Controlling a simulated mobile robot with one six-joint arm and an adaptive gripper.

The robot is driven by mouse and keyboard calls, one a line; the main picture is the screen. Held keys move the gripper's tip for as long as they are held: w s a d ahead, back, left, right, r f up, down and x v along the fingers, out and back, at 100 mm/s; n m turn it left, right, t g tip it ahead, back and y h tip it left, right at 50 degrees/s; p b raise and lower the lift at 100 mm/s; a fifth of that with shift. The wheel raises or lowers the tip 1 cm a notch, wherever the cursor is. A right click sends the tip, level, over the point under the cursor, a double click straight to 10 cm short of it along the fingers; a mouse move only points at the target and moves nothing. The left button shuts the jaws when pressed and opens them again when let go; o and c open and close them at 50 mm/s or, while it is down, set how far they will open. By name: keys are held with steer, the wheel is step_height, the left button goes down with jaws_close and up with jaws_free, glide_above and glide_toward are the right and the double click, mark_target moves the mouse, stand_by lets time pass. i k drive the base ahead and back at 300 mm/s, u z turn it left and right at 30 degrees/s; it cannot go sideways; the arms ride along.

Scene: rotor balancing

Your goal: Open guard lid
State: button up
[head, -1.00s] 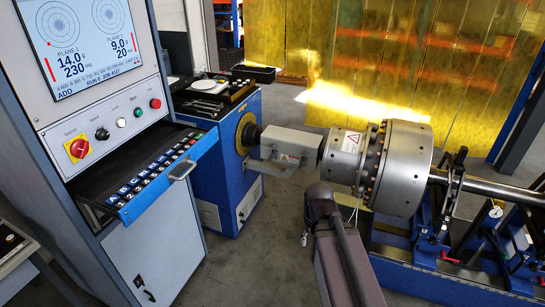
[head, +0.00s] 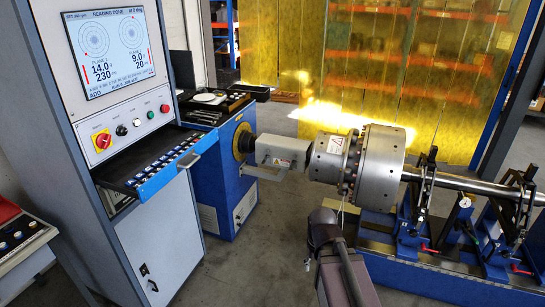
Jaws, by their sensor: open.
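The grey guard lid (head: 283,152) is a box-shaped cover between the blue headstock and the steel rotor. It looks closed over the shaft there. A thin bracket or handle (head: 262,177) shows below its near side; I cannot tell which. My arm's dark wrist (head: 323,229) rises from the bottom edge, in front of the rotor and to the right of the guard, apart from it in the picture. My gripper's fingers are hidden beyond the wrist.
The steel rotor (head: 380,165) lies on a blue stand (head: 410,262) at right. The control cabinet (head: 125,200) stands at left with its weight drawer (head: 160,165) pulled out. Grey floor (head: 255,260) is free between cabinet and arm.

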mark_target(278, 145)
steer(key=z, duration=0.3)
steer(key=i, duration=1.75)
steer(key=u, duration=0.65)
